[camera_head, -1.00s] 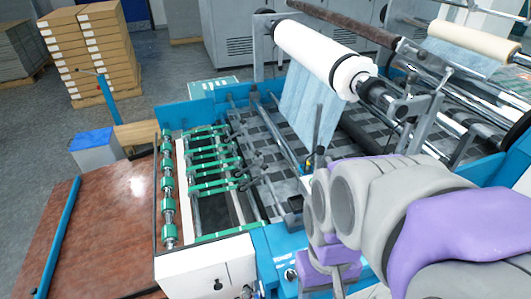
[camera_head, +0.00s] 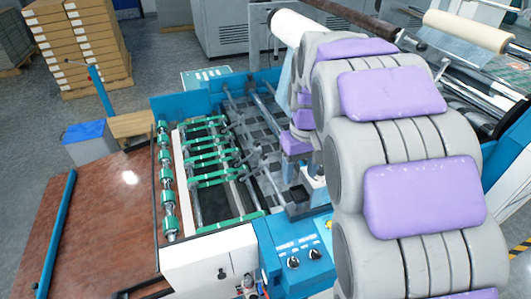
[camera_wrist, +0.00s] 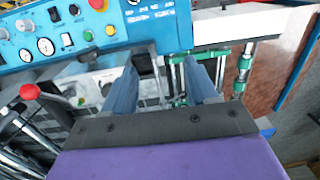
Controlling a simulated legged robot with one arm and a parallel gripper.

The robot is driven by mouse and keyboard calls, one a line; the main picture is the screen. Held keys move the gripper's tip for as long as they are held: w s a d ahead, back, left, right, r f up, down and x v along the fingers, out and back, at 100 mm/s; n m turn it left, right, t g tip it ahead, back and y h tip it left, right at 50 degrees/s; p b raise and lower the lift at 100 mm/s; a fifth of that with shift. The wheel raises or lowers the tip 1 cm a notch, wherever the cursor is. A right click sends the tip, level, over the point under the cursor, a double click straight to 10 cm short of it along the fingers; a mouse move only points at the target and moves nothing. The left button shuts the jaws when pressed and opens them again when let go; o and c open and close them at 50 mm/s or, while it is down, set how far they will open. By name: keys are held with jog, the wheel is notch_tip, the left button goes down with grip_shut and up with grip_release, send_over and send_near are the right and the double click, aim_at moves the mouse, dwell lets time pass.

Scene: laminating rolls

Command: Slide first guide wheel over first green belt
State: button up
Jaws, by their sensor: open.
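Several green belts run side by side across the feed end of the machine in the head view; the nearest green belt (camera_head: 230,224) lies beside the white housing. Small grey guide wheels on arms (camera_head: 243,180) stand at the right ends of the belts; I cannot tell which is the first. In the wrist view my gripper (camera_wrist: 162,75) is open, with two blue-grey fingers apart and nothing seen between them but the machine. A green belt (camera_wrist: 192,72) shows behind the right finger. In the head view my arm hides most of the fingers.
The blue control panel (camera_head: 293,255) with knobs is close to my arm; it also fills the upper left of the wrist view (camera_wrist: 95,25). A white housing (camera_head: 210,262) and green-ringed roller (camera_head: 168,195) border the belts. A brown table (camera_head: 110,220) lies left.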

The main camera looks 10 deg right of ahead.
jog(key=w+d+n+p, duration=0.1)
jog(key=w+d+n, duration=0.15)
jog(key=w, duration=1.25)
jog(key=n+t+y+p, duration=0.2)
jog(key=n+t+y, duration=0.1)
jog(key=n, duration=0.3)
send_over(264, 155)
jog(key=s+d, duration=0.4)
jog(key=d, duration=0.2)
notch_tip(264, 155, down, 10)
jog(key=shift+n, duration=0.25)
jog(key=x, duration=1.7)
jog(key=shift+s+a+f, duration=0.2)
jog(key=shift+a+f, duration=0.15)
grip_shut()
